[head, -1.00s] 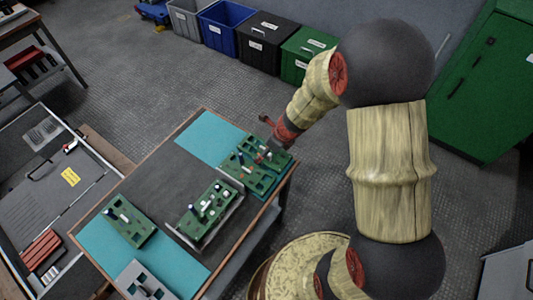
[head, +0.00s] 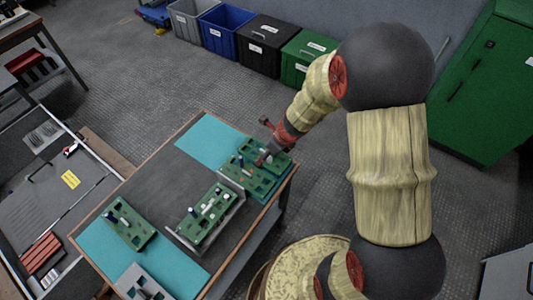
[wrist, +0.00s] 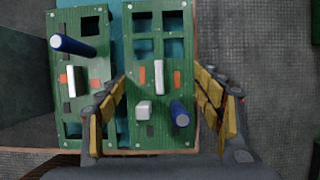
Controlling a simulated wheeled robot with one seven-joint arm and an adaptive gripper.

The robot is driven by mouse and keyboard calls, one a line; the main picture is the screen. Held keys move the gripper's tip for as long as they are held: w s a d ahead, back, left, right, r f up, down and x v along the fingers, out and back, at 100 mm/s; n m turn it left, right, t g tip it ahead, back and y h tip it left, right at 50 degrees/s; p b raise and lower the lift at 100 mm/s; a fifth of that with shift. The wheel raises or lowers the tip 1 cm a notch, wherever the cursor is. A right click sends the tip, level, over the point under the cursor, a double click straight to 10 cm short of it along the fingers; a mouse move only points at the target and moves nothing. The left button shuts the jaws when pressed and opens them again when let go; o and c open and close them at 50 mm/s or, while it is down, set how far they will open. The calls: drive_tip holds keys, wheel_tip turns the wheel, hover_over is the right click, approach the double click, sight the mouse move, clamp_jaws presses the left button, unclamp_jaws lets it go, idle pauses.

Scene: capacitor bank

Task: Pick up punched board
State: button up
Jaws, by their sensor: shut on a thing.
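The punched board (wrist: 143,47), green with several square cutouts, lies in the right half of the wrist view. It carries a white block, a small white cube, a dark blue cylinder and orange parts. In the head view it is at the table's far right corner (head: 282,161), partly covered by my gripper (head: 265,156). In the wrist view my gripper (wrist: 160,75) has one finger along each long side of the board and is shut on it. I cannot tell whether the board is clear of the surface.
A similar green board (wrist: 92,95) with a blue post lies close to the left. Another green board (head: 207,217) sits in a grey holder mid-table, and one (head: 130,225) lies on the left teal mat (head: 180,262). Bins (head: 262,45) stand behind the table.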

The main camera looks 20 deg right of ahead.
sight(264, 151)
drive_tip(key=shift+r+p, duration=0.45)
drive_tip(key=shift+r, duration=0.25)
wheel_tip(264, 151, up, 2)
drive_tip(key=shift+r+p, duration=0.1)
drive_tip(key=shift+p, duration=0.8)
drive_tip(key=s+r+p, duration=0.5)
drive_tip(key=s+r, duration=0.4)
drive_tip(key=s, duration=0.5)
drive_tip(key=shift+d+r+p, duration=0.15)
drive_tip(key=shift+p, duration=0.15)
drive_tip(key=shift+w, duration=0.1)
